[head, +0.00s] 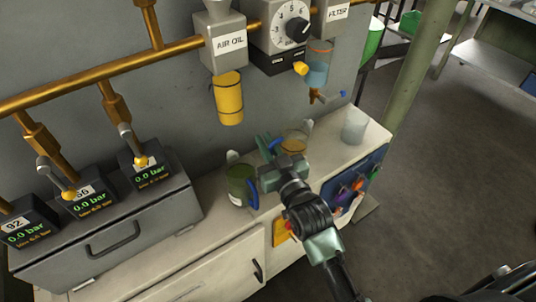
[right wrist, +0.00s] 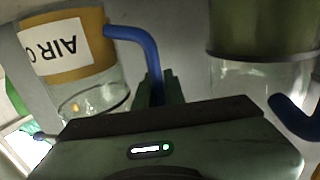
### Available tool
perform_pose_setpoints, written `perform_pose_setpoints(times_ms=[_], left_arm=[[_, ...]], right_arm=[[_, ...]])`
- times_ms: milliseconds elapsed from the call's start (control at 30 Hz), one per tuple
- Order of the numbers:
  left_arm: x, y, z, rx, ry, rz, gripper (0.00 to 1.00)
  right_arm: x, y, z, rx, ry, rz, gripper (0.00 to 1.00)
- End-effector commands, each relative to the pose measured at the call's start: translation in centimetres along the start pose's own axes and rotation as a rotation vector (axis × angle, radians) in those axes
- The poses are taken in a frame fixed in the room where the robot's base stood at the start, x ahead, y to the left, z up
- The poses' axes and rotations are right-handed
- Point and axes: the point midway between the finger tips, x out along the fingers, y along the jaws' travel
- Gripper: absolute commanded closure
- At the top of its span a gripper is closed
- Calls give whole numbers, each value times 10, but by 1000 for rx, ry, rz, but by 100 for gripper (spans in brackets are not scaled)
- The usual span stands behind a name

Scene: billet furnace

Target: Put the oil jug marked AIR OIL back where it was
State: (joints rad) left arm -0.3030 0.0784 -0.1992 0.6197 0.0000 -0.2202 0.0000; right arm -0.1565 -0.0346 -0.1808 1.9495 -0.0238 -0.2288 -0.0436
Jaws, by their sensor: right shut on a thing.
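The AIR OIL jug (head: 296,138), clear with amber oil, is at the white bench, partly hidden behind my right gripper (head: 269,152). In the right wrist view it is upside down at the left (right wrist: 78,60), with its "AIR O" label and blue handle showing. My right gripper is shut on that blue handle (right wrist: 140,38). I cannot tell whether the jug's base touches the bench. A second jug (head: 238,182) with green oil and a blue handle stands just left of the gripper. It also shows at the right of the wrist view (right wrist: 262,75). My left gripper is not in view.
An AIR OIL lubricator (head: 225,45) with a yellow bowl (head: 229,100) hangs above the bench (head: 212,215). A FILTER unit with a blue bowl (head: 317,70) hangs beside it. A clear beaker (head: 355,126) stands at the right end. A grey gauge cabinet (head: 110,235) fills the left.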

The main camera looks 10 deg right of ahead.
Motion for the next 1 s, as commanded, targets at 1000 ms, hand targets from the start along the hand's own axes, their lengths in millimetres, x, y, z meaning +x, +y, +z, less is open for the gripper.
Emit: perform_pose_setpoints(times_ms=[1000], left_arm=[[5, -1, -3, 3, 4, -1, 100]], right_arm=[[-1, 0, 37, 1, -1, 1, 68]])
